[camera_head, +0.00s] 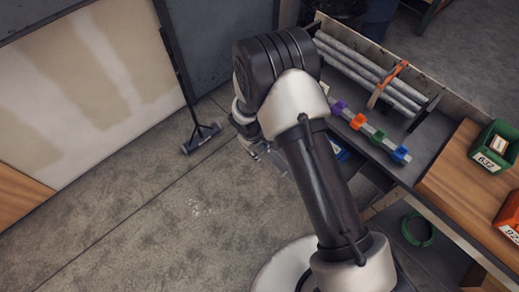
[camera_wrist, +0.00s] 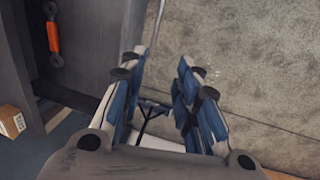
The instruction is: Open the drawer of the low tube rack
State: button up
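A rack holding several grey tubes (camera_head: 365,66) stands at the upper right in the head view, with an orange clamp (camera_head: 388,83) across the tubes. In the wrist view an orange handle (camera_wrist: 54,37) is fixed on a dark grey panel (camera_wrist: 90,50) at the upper left; this may be the drawer front, but I cannot tell for sure. My gripper (camera_wrist: 158,66) has its two blue-padded fingers apart, with nothing between them. The handle lies left of the fingers and is not touched. In the head view my gripper (camera_head: 262,150) is mostly hidden by my arm, left of the rack, over the floor.
Purple, orange, green and blue clips (camera_head: 358,122) sit on a strip before the tubes. A wooden bench top (camera_head: 455,180) holds a green bin (camera_head: 492,150) and an orange bin (camera_head: 510,215). A green ring (camera_head: 417,230) lies below. A broom (camera_head: 200,138) stands left.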

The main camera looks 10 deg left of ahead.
jog(key=shift+s+a+r+p, duration=0.15)
jog(key=shift+r+p, duration=0.25)
jog(key=shift+r, duration=0.55)
jog(key=shift+f+b, duration=0.1)
jog(key=shift+b, duration=0.2)
jog(key=shift+r, duration=0.2)
notch_tip(320, 180, up, 12)
jog(key=s+a, duration=0.1)
jog(key=s, duration=0.1)
jog(key=shift+a+f, duration=0.2)
jog(key=shift+f, duration=0.05)
